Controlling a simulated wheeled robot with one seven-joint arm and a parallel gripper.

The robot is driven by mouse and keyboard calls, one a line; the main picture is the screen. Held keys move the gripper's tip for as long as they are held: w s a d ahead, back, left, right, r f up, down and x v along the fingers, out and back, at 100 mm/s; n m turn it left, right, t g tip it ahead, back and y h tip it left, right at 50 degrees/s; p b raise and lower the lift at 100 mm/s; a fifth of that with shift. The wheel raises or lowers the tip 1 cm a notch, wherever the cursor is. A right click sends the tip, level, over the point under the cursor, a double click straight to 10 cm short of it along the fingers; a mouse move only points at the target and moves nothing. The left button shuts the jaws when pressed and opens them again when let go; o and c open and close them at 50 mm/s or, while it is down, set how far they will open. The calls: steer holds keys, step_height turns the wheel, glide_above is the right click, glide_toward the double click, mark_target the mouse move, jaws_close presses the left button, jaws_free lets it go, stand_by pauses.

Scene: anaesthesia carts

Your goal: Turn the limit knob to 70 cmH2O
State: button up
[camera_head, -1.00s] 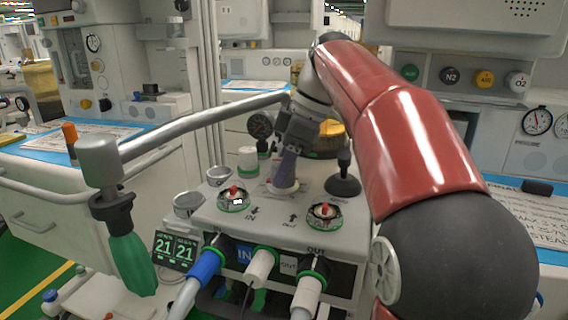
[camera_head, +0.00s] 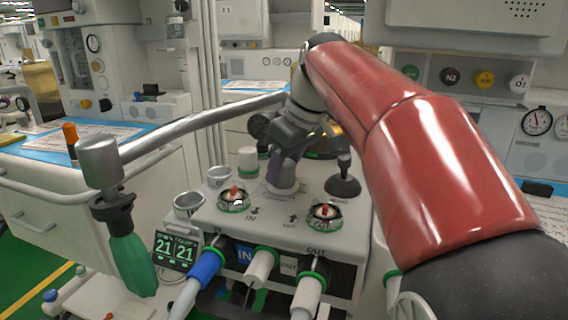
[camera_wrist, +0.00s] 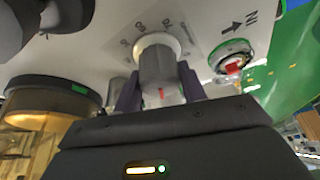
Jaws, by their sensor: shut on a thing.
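The limit knob (camera_wrist: 157,68) is a grey cylinder on a pale collar, in the middle of the wrist view. A red pointer mark on its side faces the bottom of that view. Printed scale numbers curve around its far side, too small and tilted to read surely. My gripper (camera_wrist: 158,84) has its purple fingers on both sides of the knob and is shut on it. In the head view, my gripper (camera_head: 283,165) reaches down onto the knob's pale base (camera_head: 284,188) on top of the machine. The fingers and wrist hide most of the knob there.
Two valves with red centres, left (camera_head: 234,199) and right (camera_head: 324,212), sit in front of the knob. A black mushroom-shaped part (camera_head: 343,184) stands close at right. A grey rail (camera_head: 200,122) crosses at left. A brown-sided canister (camera_wrist: 50,105) shows in the wrist view.

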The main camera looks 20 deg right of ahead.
steer(key=m, duration=0.2)
steer(key=m+h+p, duration=0.1)
steer(key=m, duration=0.1)
steer(key=shift+t+h, duration=0.3)
steer(key=shift+t, duration=0.1)
steer(key=shift+m+h+p, duration=0.45)
steer(key=shift+m+h, duration=0.35)
steer(key=shift+m, duration=1.4)
steer(key=o, duration=1)
steer(key=shift+p+v, duration=0.45)
steer(key=shift+v, duration=3.45)
